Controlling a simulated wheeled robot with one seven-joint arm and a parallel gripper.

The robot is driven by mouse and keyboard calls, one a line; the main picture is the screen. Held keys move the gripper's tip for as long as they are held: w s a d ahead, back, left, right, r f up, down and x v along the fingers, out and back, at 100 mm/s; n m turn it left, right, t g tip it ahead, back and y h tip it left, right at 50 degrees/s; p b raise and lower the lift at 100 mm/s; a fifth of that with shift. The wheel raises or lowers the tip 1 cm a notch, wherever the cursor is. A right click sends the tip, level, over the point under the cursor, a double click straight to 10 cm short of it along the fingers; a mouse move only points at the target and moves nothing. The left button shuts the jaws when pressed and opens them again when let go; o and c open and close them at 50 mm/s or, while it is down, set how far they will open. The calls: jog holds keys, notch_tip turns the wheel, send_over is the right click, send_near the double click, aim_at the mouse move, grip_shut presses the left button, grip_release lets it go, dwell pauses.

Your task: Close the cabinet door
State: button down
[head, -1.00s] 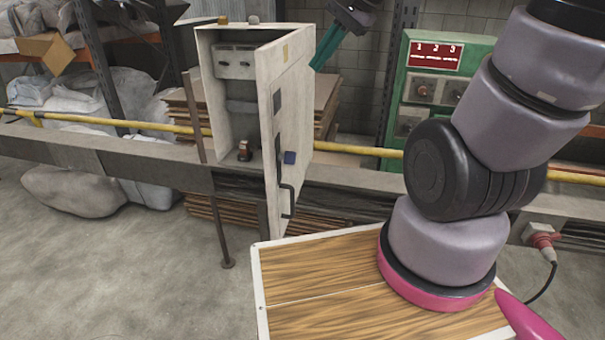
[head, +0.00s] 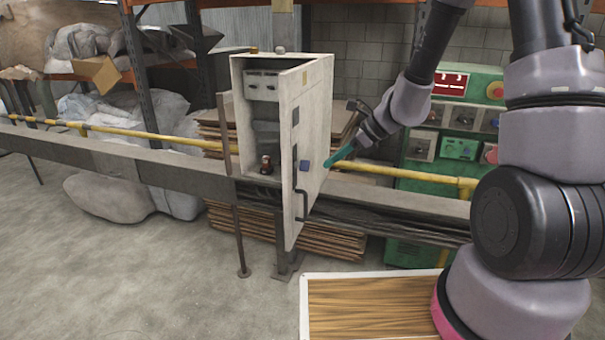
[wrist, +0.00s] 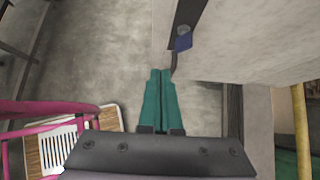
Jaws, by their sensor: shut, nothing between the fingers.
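The grey cabinet (head: 240,115) is mounted on the rail, and its door (head: 315,130) stands open, swung out toward me. The door carries a dark handle (head: 301,205) low down and a blue knob (head: 304,166); the knob also shows in the wrist view (wrist: 184,40). My gripper (head: 329,163) is at the right of the door, at about the knob's height, with its teal fingers pointing left toward the door. In the wrist view the fingers (wrist: 160,75) are together and empty, below the door panel. Whether the fingertips touch the door I cannot tell.
A yellow pipe (head: 400,173) and a grey beam (head: 110,160) run behind the cabinet. A green control box (head: 457,130) stands at the right. My wood-topped base is at the lower right. The floor (head: 130,280) in front and left is clear.

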aim_at(290, 179)
jog(key=shift+w+a+f, duration=0.5)
jog(key=shift+a+f, duration=0.35)
jog(key=shift+a, duration=0.6)
jog(key=shift+w+a+f, duration=0.45)
jog(key=shift+a+f, duration=0.35)
jog(key=shift+a, duration=0.65)
jog(key=shift+w+a+f, duration=0.5)
jog(key=shift+a+f, duration=0.35)
jog(key=shift+a, duration=0.6)
